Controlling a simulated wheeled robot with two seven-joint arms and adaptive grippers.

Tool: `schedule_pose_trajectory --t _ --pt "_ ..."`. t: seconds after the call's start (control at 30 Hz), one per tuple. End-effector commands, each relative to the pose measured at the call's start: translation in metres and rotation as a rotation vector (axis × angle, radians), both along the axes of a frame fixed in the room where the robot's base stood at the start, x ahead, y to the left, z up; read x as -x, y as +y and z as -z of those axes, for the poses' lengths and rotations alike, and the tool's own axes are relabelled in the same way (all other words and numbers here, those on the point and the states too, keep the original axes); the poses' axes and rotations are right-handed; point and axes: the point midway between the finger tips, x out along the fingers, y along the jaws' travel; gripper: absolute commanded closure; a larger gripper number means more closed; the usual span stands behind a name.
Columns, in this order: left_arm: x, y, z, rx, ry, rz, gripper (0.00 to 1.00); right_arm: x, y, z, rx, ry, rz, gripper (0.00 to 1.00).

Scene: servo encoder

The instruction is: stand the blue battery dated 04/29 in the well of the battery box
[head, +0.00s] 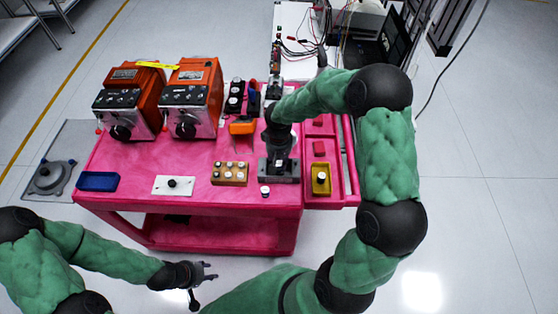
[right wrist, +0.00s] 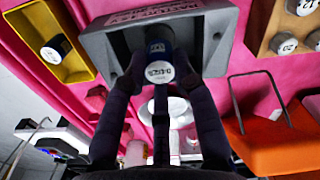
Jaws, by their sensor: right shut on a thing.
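My right gripper (right wrist: 160,82) is shut on a blue battery (right wrist: 158,42) with a white end cap carrying dark print, upside down and too blurred to read surely. My left gripper (head: 207,280) is open and empty, low in front of the table.
A yellow tray (head: 321,191) with a battery is right of the box. A wooden block (head: 230,180) with several cells is left. A small white-topped piece (head: 265,191) stands in front of the box. An orange tool (head: 241,127) and two orange machines (head: 192,95) are behind.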

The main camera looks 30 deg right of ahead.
Motion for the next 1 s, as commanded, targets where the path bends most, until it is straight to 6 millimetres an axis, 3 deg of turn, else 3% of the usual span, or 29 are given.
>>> schedule_pose_trajectory --t 1.0 --pt "0.0 0.0 0.022 0.0 0.0 0.0 0.6 0.0 0.0 0.027 0.0 0.0 0.0 0.95"
